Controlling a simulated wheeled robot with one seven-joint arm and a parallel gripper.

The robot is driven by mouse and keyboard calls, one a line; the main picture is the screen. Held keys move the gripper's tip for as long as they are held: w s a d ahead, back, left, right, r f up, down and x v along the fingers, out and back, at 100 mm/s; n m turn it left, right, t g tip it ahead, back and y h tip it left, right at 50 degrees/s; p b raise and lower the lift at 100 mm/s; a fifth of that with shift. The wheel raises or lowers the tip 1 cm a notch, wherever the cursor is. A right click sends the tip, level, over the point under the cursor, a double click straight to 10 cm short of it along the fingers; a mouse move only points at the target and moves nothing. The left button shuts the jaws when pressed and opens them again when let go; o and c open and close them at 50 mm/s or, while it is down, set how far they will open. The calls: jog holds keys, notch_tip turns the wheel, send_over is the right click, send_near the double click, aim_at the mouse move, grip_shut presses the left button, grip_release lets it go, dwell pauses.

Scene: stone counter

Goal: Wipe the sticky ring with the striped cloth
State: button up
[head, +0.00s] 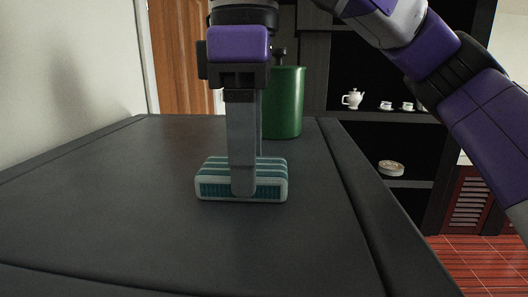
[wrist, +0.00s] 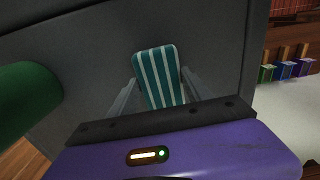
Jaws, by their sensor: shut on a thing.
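The striped cloth (head: 268,184) is a folded teal and white block at the middle of the dark counter in the head view. It also shows between the fingers in the wrist view (wrist: 158,72). My gripper (head: 243,185) points straight down and is shut on the cloth, one finger in front of it and the other behind. The cloth's underside is at or very near the counter top; I cannot tell if it touches. The sticky ring does not show in either view; the cloth and gripper may hide it.
A green canister (head: 285,103) stands on the counter behind my gripper, to the right; it is at the left in the wrist view (wrist: 25,95). The counter (head: 110,210) is clear to the left and in front. Its right edge has a raised border. Shelves with crockery stand beyond.

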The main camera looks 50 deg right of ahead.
aim_at(216, 163)
jog(key=shift+w+a, duration=0.55)
jog(key=shift+w, duration=0.2)
jog(key=shift+w+a, duration=0.55)
jog(key=shift+w, duration=0.2)
jog(key=shift+r, duration=0.1)
jog(key=shift+r, duration=2.95)
